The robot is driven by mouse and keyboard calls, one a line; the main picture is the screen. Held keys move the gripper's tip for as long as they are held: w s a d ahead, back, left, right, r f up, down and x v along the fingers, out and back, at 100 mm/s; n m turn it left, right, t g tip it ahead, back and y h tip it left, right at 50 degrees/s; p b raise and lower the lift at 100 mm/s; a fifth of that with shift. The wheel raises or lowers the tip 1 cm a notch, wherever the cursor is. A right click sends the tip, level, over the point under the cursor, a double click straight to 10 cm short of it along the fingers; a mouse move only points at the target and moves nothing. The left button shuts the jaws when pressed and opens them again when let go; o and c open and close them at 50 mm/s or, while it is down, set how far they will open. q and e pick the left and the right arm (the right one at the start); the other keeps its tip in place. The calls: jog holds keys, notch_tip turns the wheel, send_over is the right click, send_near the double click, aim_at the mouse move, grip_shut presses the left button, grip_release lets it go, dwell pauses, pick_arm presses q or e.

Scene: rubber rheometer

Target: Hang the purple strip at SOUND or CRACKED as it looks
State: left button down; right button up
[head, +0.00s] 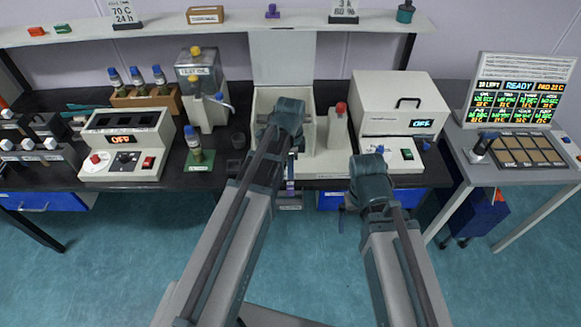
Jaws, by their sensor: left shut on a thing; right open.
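My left gripper (291,172) hangs below its wrist at the front edge of the black bench, in front of the white machine with the raised panel. It is shut on a small purple piece (290,186), which looks like the purple strip. Most of it is hidden, and I cannot tell whether its surface is sound or cracked. My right gripper (342,217) is open and empty, in front of the bench and below its top. I cannot make out places marked SOUND or CRACKED; the small labels are unreadable.
A white device with a red display (126,145), a bottle rack (148,101) and a small bottle (194,146) stand left. A white oven-like box (400,103) stands right. A side table holds a screen (519,91) and a compartment tray (527,150). A shelf (230,24) runs behind.

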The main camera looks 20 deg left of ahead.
aim_at(290, 195)
pick_arm(q)
jog(key=shift+f, duration=0.1)
dwell(0.3)
jog(key=shift+f+b, duration=5.5)
jog(key=shift+b, duration=0.1)
jog(key=shift+c, duration=2.3)
grip_release()
jog(key=shift+r, duration=0.15)
notch_tip(290, 195, up, 6)
jog(key=p, duration=0.6)
jog(key=shift+f, duration=0.25)
notch_tip(290, 195, down, 6)
jog(key=b, duration=0.6)
jog(key=shift+f, duration=0.1)
jog(key=shift+r+p, duration=0.6)
jog(key=shift+r, duration=0.2)
